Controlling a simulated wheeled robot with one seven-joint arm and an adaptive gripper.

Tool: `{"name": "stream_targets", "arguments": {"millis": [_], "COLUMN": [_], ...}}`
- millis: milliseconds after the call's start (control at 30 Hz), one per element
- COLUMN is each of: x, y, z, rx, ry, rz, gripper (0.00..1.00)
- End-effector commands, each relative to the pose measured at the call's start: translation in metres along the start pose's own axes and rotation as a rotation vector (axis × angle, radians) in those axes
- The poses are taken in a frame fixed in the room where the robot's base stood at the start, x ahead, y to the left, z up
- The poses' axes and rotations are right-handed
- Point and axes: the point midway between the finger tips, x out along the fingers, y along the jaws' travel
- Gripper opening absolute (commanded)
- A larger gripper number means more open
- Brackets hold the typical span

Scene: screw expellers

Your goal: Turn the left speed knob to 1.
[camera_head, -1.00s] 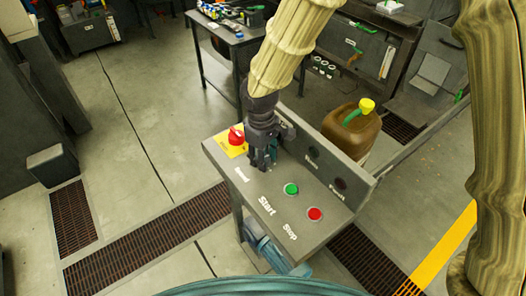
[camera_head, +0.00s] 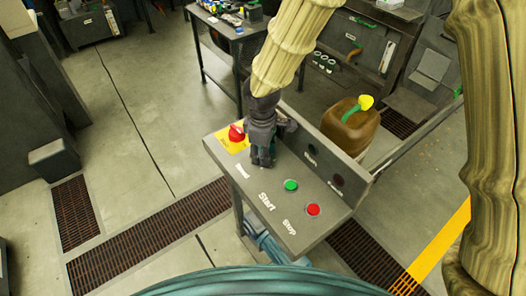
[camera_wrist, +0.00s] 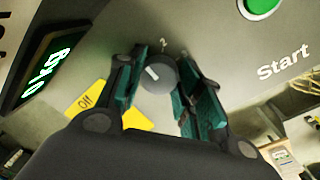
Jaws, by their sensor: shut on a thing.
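The left speed knob (camera_wrist: 160,82) is a dark round knob with a white pointer line, seen in the wrist view between my fingers. The pointer slants up and left; a small white "2"-like mark (camera_wrist: 163,44) is printed just above the knob. My gripper (camera_wrist: 163,65) is shut on the knob, with one teal-lined finger on each side. In the head view my gripper (camera_head: 263,160) points down at the grey control panel (camera_head: 222,157) and hides the knob.
A red switch (camera_head: 236,133) on a yellow plate sits left of my gripper. A green Start button (camera_head: 291,185) and a red Stop button (camera_head: 313,210) lie to its right. A green-digit display (camera_wrist: 50,75) shows in the wrist view. A brown can (camera_head: 352,125) stands behind the panel.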

Motion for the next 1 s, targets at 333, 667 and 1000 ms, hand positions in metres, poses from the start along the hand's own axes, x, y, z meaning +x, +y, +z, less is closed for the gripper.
{"name": "stream_targets", "arguments": {"millis": [333,667,1000], "x": [0.0,-0.011,-0.07], "y": [0.0,0.001,0.001], "z": [0.001,0.0,0.001], "rx": [0.001,0.001,0.002], "ry": [-0.003,-0.001,0.001], "rz": [-0.001,0.001,0.002], "gripper": [0.58,0.58,0.58]}}
